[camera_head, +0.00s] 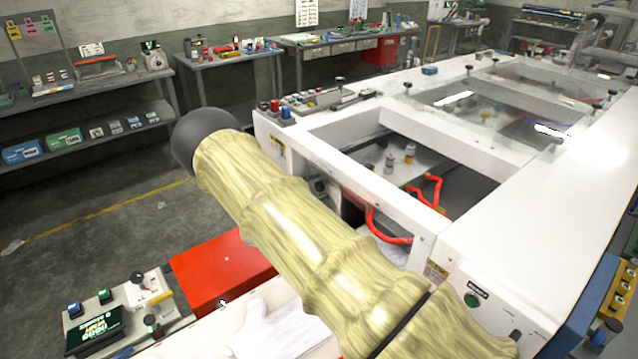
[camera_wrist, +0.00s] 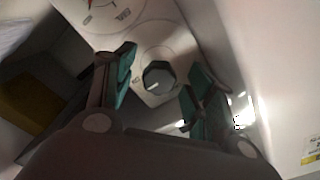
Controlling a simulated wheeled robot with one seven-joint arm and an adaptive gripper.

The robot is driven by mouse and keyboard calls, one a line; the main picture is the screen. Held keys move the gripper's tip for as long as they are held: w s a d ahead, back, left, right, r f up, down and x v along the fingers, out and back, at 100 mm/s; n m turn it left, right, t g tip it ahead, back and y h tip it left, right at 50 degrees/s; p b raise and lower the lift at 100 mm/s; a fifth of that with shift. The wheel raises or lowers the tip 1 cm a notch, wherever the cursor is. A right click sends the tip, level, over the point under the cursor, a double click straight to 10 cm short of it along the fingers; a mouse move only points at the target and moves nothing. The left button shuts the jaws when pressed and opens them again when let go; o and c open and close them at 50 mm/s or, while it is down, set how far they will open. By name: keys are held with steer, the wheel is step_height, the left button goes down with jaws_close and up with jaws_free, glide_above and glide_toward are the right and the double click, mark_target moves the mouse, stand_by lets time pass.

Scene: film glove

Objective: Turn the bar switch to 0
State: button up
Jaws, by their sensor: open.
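The bar switch (camera_wrist: 158,77) appears to be the dark, many-sided knob with a short pale bar mark, set on a white panel in the wrist view. Its printed marks are too small to read, so I cannot tell its setting. My gripper (camera_wrist: 161,72) is open, with one teal-padded finger on each side of the knob. The left finger appears apart from it; whether the right one touches is unclear. In the head view, my gripper and the knob do not show, and my yellow-covered arm blocks part of the machine.
A round dial (camera_wrist: 103,12) with a red mark sits above the knob. A white side wall (camera_wrist: 285,75) stands close on the right. In the head view, the white machine frame (camera_head: 560,215) has red hoses (camera_head: 390,229). A red box (camera_head: 218,272) and white gloves (camera_head: 275,330) lie below.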

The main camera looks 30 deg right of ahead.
steer(key=shift+s+d+r, duration=0.15)
steer(key=shift+d+r, duration=0.1)
steer(key=shift+d, duration=0.5)
steer(key=shift+d+f, duration=0.2)
steer(key=shift+d, duration=0.05)
steer(key=shift+r, duration=0.1)
steer(key=shift+c, duration=0.5)
steer(key=c, duration=0.9)
